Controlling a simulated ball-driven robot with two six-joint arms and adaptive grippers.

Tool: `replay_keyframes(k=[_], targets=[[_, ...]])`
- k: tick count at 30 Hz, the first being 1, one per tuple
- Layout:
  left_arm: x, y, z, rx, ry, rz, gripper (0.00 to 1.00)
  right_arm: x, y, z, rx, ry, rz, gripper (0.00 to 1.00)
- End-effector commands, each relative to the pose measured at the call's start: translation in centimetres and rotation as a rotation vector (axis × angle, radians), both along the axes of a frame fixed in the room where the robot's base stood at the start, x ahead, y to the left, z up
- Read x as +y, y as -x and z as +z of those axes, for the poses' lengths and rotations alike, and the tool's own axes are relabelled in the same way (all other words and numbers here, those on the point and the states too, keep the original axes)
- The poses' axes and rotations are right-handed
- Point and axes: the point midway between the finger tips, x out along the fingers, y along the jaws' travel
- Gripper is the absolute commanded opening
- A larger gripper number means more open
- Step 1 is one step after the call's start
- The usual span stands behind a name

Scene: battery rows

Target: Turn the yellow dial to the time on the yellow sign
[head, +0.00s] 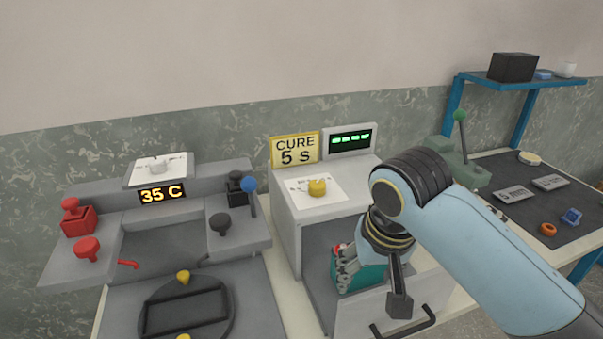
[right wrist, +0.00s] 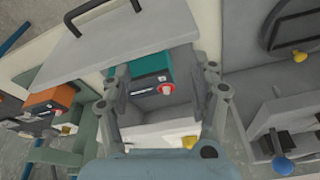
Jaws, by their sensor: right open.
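The yellow dial (head: 317,187) sits on a white marked plate on top of the grey cabinet. Its marks are too small to read. The yellow sign (head: 295,150) behind it reads "CURE 5 S". My right gripper (head: 373,284) is open, in front of and below the dial, at the cabinet's open front. In the right wrist view, a teal block (right wrist: 152,76) with a red button shows between the spread fingers, inside the cabinet; the fingers look clear of it. A yellow knob that looks like the dial (right wrist: 189,142) is at the bottom, partly hidden by my wrist. My left gripper is out of view.
A display (head: 350,139) with green dashes stands beside the sign. The cabinet's front panel has a dark handle (head: 405,325). At left is a grey station with red knobs (head: 78,218) and a "35 C" display (head: 162,194). A green lever (head: 460,135) stands behind my arm.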

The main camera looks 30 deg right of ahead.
Motion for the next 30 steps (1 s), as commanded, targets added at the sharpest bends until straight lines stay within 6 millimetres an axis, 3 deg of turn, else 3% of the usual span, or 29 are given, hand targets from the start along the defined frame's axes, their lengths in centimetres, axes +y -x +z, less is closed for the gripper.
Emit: replay_keyframes(k=[8,13,18,21,25,30], targets=[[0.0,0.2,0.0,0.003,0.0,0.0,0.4,-1.5,-6.2,0.1,0.014,-0.063,-0.325,0.61],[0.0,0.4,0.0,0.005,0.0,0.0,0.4,-3.0,-11.7,1.6,0.03,-0.117,-0.646,0.61],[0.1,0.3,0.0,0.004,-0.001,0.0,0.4,-4.9,-18.7,5.9,0.054,-0.189,-1.117,0.61],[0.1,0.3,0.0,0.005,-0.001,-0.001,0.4,-5.8,-21.6,8.9,0.071,-0.221,-1.366,0.61],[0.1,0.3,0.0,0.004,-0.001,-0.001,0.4,-6.4,-23.6,11.5,0.09,-0.243,-1.57,0.61],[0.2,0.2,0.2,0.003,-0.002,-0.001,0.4,-6.6,-24.2,11.9,0.099,-0.249,-1.656,0.61]])
